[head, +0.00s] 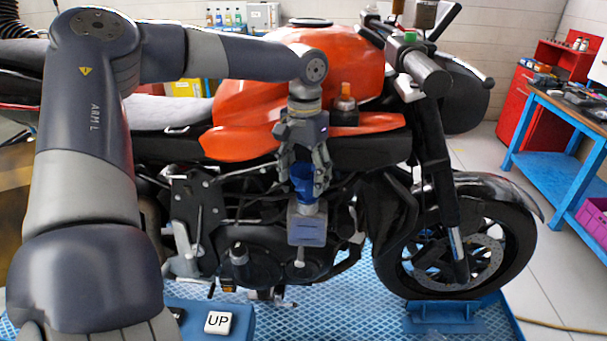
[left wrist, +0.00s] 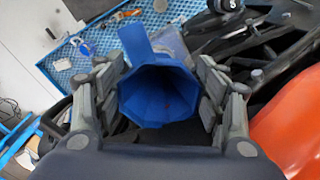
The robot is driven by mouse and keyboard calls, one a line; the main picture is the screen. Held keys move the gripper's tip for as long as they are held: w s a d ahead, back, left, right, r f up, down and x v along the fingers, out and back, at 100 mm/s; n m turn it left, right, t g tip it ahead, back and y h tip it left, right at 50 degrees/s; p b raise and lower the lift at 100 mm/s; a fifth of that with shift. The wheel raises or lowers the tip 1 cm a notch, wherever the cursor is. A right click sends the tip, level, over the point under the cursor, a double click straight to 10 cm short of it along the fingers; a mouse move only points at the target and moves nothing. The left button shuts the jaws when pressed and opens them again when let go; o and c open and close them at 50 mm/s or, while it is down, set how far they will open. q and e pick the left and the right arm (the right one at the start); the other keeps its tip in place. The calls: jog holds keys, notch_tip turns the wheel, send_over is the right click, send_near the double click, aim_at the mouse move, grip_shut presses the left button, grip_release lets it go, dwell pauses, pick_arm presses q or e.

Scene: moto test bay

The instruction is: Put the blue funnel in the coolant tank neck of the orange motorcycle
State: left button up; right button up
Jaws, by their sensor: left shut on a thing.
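The blue funnel (head: 303,188) is between the fingers of my left gripper (head: 306,172), which is shut on it beside the orange motorcycle (head: 262,108). The funnel is roughly upright, with its narrow end down. Just below it is the grey-blue coolant tank (head: 307,228). The funnel's lower end meets the top of the tank in the picture; I cannot tell whether it is inside the neck. In the left wrist view, I look into the wide faceted mouth of the funnel (left wrist: 158,92), with a finger on each side. The neck is hidden there. My right gripper is not in view.
The motorcycle stands on a blue grated platform (head: 360,305). A small orange bottle (head: 345,98) stands on a dark base by its fuel tank. A blue workbench (head: 562,113) and a red cabinet are at the right.

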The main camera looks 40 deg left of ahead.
aim_at(304, 194)
pick_arm(q)
jog(key=shift+f, duration=0.2)
jog(key=o, duration=1.1)
jog(key=shift+o, duration=0.2)
notch_tip(304, 194, up, 8)
jog(key=shift+f, duration=0.2)
jog(key=shift+s+f, duration=0.1)
